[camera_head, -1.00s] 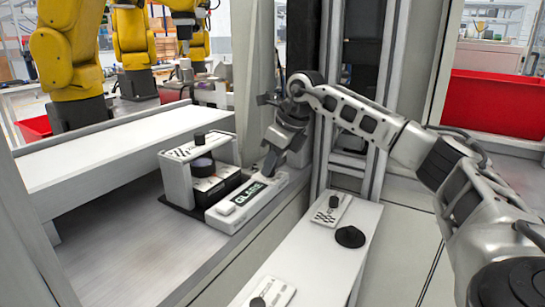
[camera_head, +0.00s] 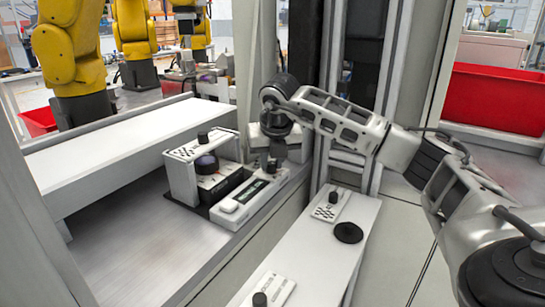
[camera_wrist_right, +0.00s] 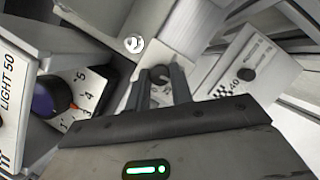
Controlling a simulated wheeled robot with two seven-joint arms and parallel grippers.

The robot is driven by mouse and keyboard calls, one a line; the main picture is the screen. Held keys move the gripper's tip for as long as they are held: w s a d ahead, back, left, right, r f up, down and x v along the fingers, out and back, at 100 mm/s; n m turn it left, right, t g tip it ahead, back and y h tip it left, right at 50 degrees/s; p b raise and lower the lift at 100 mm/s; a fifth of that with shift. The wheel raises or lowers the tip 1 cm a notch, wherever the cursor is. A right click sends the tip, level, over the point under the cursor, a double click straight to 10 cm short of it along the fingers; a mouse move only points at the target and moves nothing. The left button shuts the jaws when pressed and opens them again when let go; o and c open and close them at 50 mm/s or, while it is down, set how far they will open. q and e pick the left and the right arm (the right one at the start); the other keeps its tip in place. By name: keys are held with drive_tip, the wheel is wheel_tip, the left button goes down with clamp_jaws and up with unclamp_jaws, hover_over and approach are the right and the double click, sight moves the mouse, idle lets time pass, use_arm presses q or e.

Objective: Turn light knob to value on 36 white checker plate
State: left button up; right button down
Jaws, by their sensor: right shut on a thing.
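My right gripper (camera_head: 272,168) reaches down at the far end of a long white box (camera_head: 245,200) with a dark label strip. In the right wrist view its fingers (camera_wrist_right: 165,88) are shut on a small dark knob (camera_wrist_right: 160,73) on a white surface. The fingers hide part of the knob, and its pointer cannot be read. A white checker plate (camera_wrist_right: 232,82) with a dark knob and the number 40 lies to the right. A plate marked "LIGHT 50" (camera_wrist_right: 10,95) and a purple-black dial (camera_wrist_right: 50,97) with numbers are at the left. The left gripper is out of view.
A white checker-topped stand (camera_head: 185,180) is beside the long box. The front white bench (camera_head: 318,258) carries a checker plate (camera_head: 330,205), a black disc (camera_head: 348,232) and another plate (camera_head: 270,290). A grey frame post is close to my right arm. Yellow arms (camera_head: 65,45) stand behind.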

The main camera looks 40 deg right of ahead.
drive_tip(key=shift+m+h, duration=0.3)
drive_tip(key=shift+m, duration=0.6)
drive_tip(key=c, duration=1.2)
unclamp_jaws()
drive_tip(key=shift+c, duration=0.2)
drive_tip(key=shift+g, duration=0.3)
drive_tip(key=p+v, duration=0.2)
drive_tip(key=v, duration=1.4)
drive_tip(key=shift+a, duration=0.15)
